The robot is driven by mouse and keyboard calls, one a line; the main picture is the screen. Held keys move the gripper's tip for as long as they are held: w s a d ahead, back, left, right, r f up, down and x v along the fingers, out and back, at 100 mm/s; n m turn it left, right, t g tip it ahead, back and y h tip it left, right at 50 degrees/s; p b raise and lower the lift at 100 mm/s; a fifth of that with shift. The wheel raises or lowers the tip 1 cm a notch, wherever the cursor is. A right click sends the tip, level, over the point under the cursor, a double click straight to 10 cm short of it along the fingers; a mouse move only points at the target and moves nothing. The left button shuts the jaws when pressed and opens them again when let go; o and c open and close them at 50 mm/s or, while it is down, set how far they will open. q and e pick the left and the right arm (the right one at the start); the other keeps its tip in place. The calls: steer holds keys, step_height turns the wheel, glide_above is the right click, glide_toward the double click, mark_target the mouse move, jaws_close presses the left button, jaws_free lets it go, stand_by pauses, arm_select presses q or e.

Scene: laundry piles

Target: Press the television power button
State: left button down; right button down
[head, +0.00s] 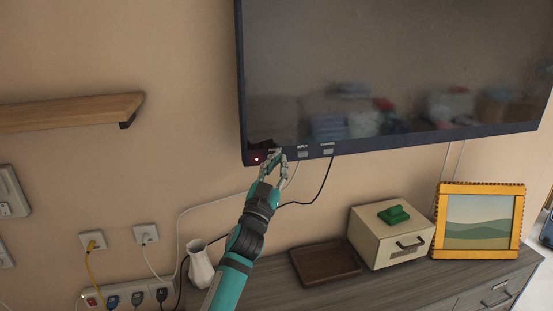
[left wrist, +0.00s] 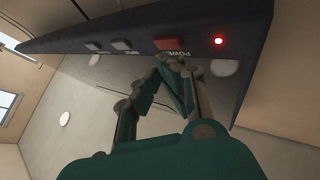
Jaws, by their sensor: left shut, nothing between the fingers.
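The television (head: 400,70) is mounted on the wall with a dark screen. A row of buttons runs along its lower bezel. In the left wrist view the red power button (left wrist: 169,43) sits beside the lit red indicator light (left wrist: 219,41), with the "POWER" label next to it. The indicator also shows in the head view (head: 257,159). My left gripper (head: 275,154) is shut and empty at the bezel's lower left, hiding the power button in the head view. In the left wrist view its fingertips (left wrist: 170,60) are close below the button; I cannot tell whether they touch.
The input button (head: 302,154) and channel button (head: 328,152) are to the right. Cables hang below the television. A vase (head: 200,264), brown tray (head: 325,263), cream box (head: 391,236) and picture frame (head: 478,222) stand on the cabinet. A wooden shelf (head: 70,112) is at left.

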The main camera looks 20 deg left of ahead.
stand_by(0.4)
arm_select(q)
steer(key=shift+w+a, duration=0.3)
steer(key=shift+w, duration=0.2)
stand_by(0.4)
steer(key=shift+s+d, duration=0.3)
steer(key=shift+s, duration=0.2)
steer(key=s+d+p, duration=0.1)
steer(key=s+d, duration=0.2)
steer(key=s, duration=0.2)
steer(key=shift+d+p, duration=0.2)
steer(key=shift+p, duration=0.1)
stand_by(1.2)
